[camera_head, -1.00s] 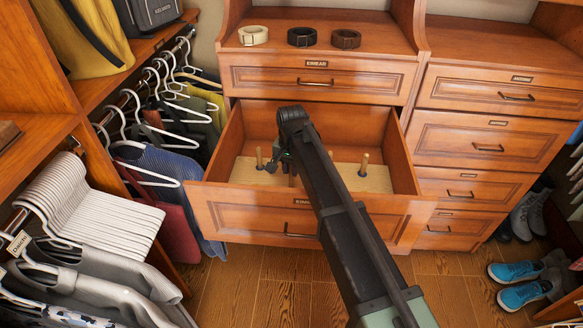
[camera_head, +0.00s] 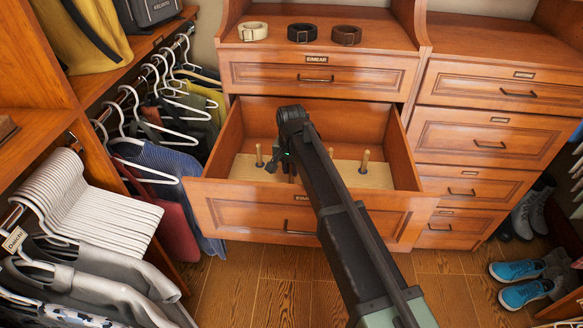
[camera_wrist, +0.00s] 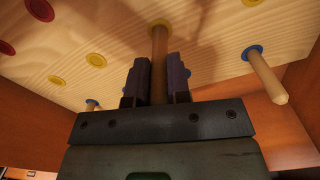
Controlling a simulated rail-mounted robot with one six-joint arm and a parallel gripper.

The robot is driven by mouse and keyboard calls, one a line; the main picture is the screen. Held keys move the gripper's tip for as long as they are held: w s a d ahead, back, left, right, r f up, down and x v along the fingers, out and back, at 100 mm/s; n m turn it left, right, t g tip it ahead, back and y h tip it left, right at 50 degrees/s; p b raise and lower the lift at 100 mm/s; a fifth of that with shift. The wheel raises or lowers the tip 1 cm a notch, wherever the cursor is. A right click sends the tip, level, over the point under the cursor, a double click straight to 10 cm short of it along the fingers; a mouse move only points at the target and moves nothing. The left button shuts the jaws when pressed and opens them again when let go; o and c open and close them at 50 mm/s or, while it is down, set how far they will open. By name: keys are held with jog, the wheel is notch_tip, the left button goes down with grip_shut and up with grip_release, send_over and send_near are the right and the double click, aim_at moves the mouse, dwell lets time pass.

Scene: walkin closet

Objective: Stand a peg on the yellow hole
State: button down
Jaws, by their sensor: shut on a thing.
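A pale wooden board (camera_head: 380,179) lies in the open drawer; its rings show in the wrist view. My gripper (camera_wrist: 157,78) is shut on a wooden peg (camera_wrist: 159,45). The far end of this peg meets a yellow-ringed hole (camera_wrist: 161,23) in the wrist view; I cannot tell how deep it sits. Another peg (camera_wrist: 266,75) stands in a blue-ringed hole (camera_wrist: 252,50) to the right. A blue-ringed peg (camera_wrist: 92,104) shows partly at the left. In the head view, pegs stand at the left (camera_head: 259,156) and right (camera_head: 364,162); my arm hides much of the gripper.
Other yellow holes (camera_wrist: 96,60) and red holes (camera_wrist: 40,9) in the board are empty. The drawer's front wall (camera_head: 250,208) and sides surround the board. Hanging clothes (camera_head: 165,165) are close on the left. Belts (camera_head: 302,33) lie on the shelf above.

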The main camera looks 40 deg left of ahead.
jog(key=shift+f, duration=0.15)
jog(key=shift+f+b, duration=0.55)
jog(key=shift+b, duration=0.15)
jog(key=shift+f+b, duration=0.55)
dwell(0.3)
jog(key=c, duration=1)
grip_release()
notch_tip(320, 180, up, 11)
jog(key=p, duration=1)
jog(key=shift+f+p, duration=0.1)
jog(key=shift+p, duration=0.3)
